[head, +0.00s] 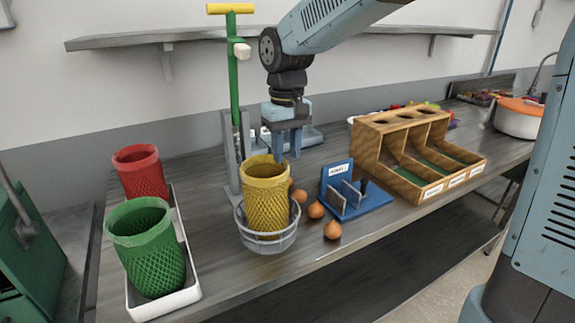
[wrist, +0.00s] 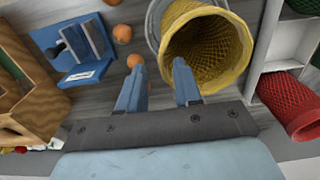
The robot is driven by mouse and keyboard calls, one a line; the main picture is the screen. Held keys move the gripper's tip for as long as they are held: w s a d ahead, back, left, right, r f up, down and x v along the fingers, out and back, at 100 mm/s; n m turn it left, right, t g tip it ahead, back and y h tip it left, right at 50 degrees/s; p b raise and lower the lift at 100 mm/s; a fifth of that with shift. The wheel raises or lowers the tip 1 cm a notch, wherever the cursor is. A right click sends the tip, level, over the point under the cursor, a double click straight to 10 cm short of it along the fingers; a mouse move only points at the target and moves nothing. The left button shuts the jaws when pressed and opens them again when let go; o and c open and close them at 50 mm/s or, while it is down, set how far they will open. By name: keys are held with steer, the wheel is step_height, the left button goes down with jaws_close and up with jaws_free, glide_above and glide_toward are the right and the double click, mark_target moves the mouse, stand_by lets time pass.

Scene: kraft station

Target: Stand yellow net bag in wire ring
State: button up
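The yellow net bag (head: 267,195) stands roughly upright inside the wire ring (head: 270,242), its open mouth facing up. In the wrist view I look down into the bag (wrist: 205,50), and part of the ring (wrist: 152,28) shows beside it. My gripper (head: 287,155) points down just behind the bag's rim in the head view. In the wrist view my gripper's (wrist: 159,68) fingers are apart with nothing between them; one fingertip is close to the bag's rim. Whether it touches the rim I cannot tell.
Red (head: 141,172) and green (head: 147,245) net bags stand in a white tray (head: 165,307) at left. A green post with a yellow handle (head: 232,80) rises behind the ring. Several onions (head: 332,230), a blue stand (head: 358,203) and a wooden bin (head: 395,180) are at right.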

step_height(320, 180, up, 7)
steer(key=s+d+f+m+t, duration=0.1)
steer(key=s+d+m+t, duration=0.1)
steer(key=s+d, duration=0.3)
steer(key=s+d+m+t, duration=0.1)
steer(key=s+d, duration=0.4)
steer(key=d, duration=0.8)
steer(key=s+d+f+m+t, duration=0.1)
steer(key=s+d+m+t, duration=0.1)
steer(key=s+d, duration=0.3)
steer(key=d+m, duration=0.1)
steer(key=d, duration=0.3)
steer(key=shift+s+d+f+t, duration=0.15)
steer(key=shift+d+f+t, duration=0.1)
steer(key=shift+f+t, duration=0.05)
steer(key=shift+a, duration=0.1)
